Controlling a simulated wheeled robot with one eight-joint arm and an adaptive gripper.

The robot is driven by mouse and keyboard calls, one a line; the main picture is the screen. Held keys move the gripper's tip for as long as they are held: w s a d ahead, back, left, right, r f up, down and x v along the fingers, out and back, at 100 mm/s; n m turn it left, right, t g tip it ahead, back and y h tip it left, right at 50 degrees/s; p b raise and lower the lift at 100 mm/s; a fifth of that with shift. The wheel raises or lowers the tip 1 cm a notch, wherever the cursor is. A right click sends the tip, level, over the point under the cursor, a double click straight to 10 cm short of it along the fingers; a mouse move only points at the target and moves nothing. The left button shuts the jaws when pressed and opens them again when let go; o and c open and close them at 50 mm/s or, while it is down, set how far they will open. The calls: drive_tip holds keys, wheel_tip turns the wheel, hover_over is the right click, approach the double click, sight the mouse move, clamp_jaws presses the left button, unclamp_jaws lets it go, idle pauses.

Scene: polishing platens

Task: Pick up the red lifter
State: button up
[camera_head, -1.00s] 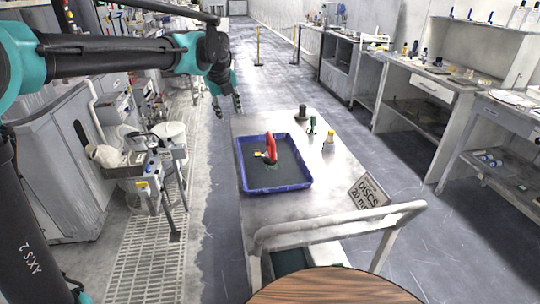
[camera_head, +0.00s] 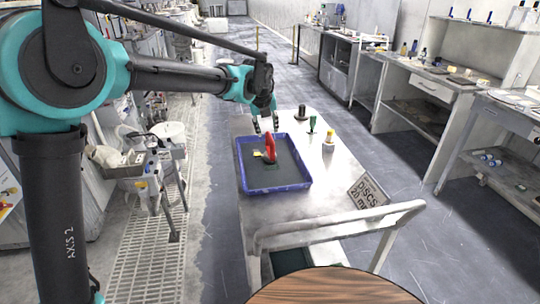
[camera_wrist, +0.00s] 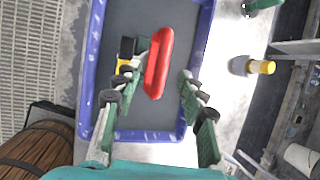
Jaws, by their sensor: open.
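The red lifter (camera_head: 270,146) stands in a blue tray (camera_head: 277,189) with a dark grey floor, on a cart. In the wrist view the red lifter (camera_wrist: 159,62) is a long rounded red handle, with dark and yellow parts at its left side. My gripper (camera_head: 266,122) is over the tray's far part, close to the lifter in the picture. In the wrist view my gripper (camera_wrist: 155,108) is open, with its fingers spread on either side below the lifter's near end. Nothing is between the fingertips. The lifter's base is mostly hidden.
A yellow-capped bottle (camera_head: 328,143), a green item (camera_head: 312,123) and a dark cylinder (camera_head: 300,113) stand on the cart right of the tray. A sign (camera_head: 368,192) and a white cart handle (camera_head: 340,228) are at the near end. Benches line the right.

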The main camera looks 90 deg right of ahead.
sight(270, 136)
drive_tip(key=shift+s+x, duration=0.2)
drive_tip(key=shift+x, duration=3.1)
drive_tip(key=shift+a, duration=0.1)
drive_tip(key=shift+c, duration=0.5)
clamp_jaws()
drive_tip(key=shift+r, duration=0.1)
